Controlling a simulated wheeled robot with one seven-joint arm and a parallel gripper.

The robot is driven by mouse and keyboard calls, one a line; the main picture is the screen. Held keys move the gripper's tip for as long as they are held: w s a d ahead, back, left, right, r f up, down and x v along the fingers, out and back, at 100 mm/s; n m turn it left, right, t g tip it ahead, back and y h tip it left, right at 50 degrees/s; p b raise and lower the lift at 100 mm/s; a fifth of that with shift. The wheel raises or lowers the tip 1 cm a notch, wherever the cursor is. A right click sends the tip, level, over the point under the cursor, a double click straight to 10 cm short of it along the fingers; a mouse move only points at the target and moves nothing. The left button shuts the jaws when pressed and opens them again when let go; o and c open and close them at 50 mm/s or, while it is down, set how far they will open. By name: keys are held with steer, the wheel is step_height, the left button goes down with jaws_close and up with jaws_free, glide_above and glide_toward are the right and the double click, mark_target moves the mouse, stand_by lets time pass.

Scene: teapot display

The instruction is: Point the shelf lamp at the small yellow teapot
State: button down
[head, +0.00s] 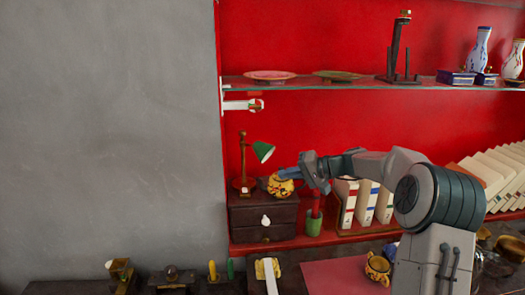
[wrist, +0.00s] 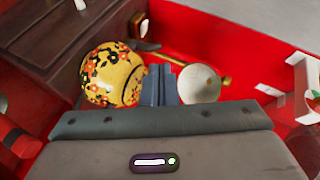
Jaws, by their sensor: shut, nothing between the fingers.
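The shelf lamp has a brass stem (head: 243,160) and a green shade (head: 263,151), tilted down to the right in the head view. A yellow flowered teapot (head: 281,186) sits on the dark drawer box, below and right of the shade. In the wrist view the teapot (wrist: 112,75) is left of my fingers, and the shade's pale open side (wrist: 199,83) is close on their right. My gripper (head: 284,174) is shut and empty, its fingertips (wrist: 160,84) between teapot and shade. Contact with either cannot be told. Another yellow patterned teapot (head: 378,267) stands lower right.
The dark drawer box (head: 262,217) has a white knob. A green pot (head: 314,223) and upright books (head: 366,201) stand right of it, under my arm. A glass shelf (head: 340,85) with plates runs above. Free wall space lies between lamp and shelf.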

steer(key=s+d+f+n+t+h+p, duration=0.1)
steer(key=s+d+f+n+t+h, duration=0.1)
steer(key=d+f+h, duration=0.45)
step_height(320, 180, up, 6)
steer(key=w+d+n+t+h+p, duration=0.1)
steer(key=d+n+t+h, duration=0.2)
steer(key=n+t+h, duration=0.15)
steer(key=n+t+y+p, duration=0.2)
steer(key=n+y, duration=0.6)
steer(key=n, duration=0.7)
glide_toward(256, 147)
steer(key=s+a+r, duration=0.1)
steer(key=s+r, duration=0.1)
steer(key=s, duration=0.4)
steer(key=w+a+f+p, duration=0.2)
steer(key=w+a+p, duration=0.1)
steer(key=w, duration=0.7)
steer(key=shift+w+a+f, duration=0.2)
steer(key=shift+w+a, duration=0.05)
steer(key=shift+a, duration=0.1)
steer(key=shift+w+a, duration=0.1)
